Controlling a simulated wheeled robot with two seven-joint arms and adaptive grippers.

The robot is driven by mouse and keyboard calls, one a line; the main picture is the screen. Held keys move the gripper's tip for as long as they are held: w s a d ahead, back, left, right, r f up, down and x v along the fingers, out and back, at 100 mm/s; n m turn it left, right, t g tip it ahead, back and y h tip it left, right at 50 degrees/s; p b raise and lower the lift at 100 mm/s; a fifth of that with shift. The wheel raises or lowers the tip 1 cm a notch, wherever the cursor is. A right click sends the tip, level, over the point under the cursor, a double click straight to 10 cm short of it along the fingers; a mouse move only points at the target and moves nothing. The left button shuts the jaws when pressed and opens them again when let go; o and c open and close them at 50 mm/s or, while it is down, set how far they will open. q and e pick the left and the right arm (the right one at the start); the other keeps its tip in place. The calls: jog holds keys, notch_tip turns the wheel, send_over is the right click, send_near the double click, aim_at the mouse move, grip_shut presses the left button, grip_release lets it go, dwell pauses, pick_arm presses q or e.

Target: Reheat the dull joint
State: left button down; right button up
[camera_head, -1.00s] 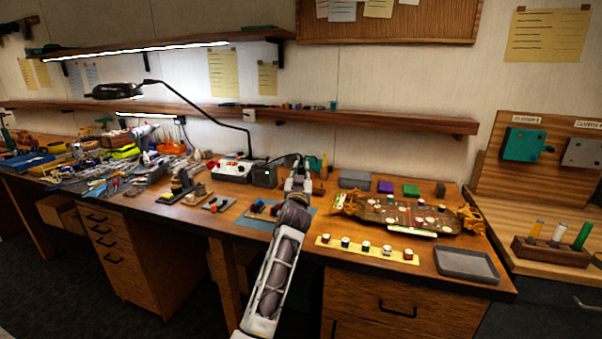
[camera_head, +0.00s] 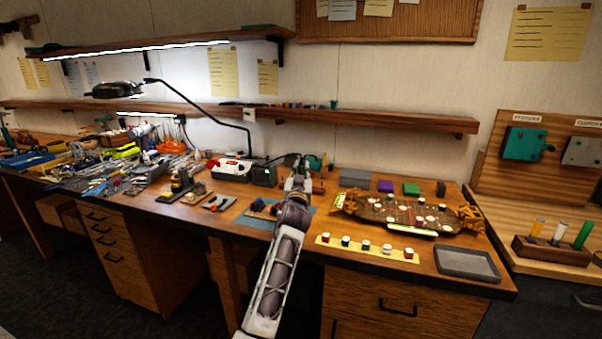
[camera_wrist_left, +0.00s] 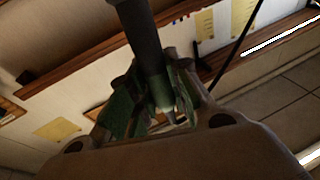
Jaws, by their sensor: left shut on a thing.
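My left gripper (camera_head: 298,172) is above the back of the bench, left of the circuit board. In the left wrist view, its fingers (camera_wrist_left: 155,105) are shut on a dark rod-like tool (camera_wrist_left: 146,40), likely the soldering iron. The tool narrows to a pale tip among the fingers' green parts. The brown board (camera_head: 400,208) lies between orange holders (camera_head: 470,219), with several pale round parts on it. The gripper is apart from the board. I cannot tell which joint is dull. My right gripper is not in view.
A black box (camera_head: 264,175) stands behind, left of my gripper. A yellow strip (camera_head: 340,247) with several small capped parts lies in front of the board. A grey tray (camera_head: 467,263) is at right front.

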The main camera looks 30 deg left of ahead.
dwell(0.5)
pick_arm(q)
jog(key=shift+f+b, duration=0.55)
jog(key=shift+f, duration=0.15)
dwell(3.3)
jog(key=shift+r, duration=0.2)
dwell(3.3)
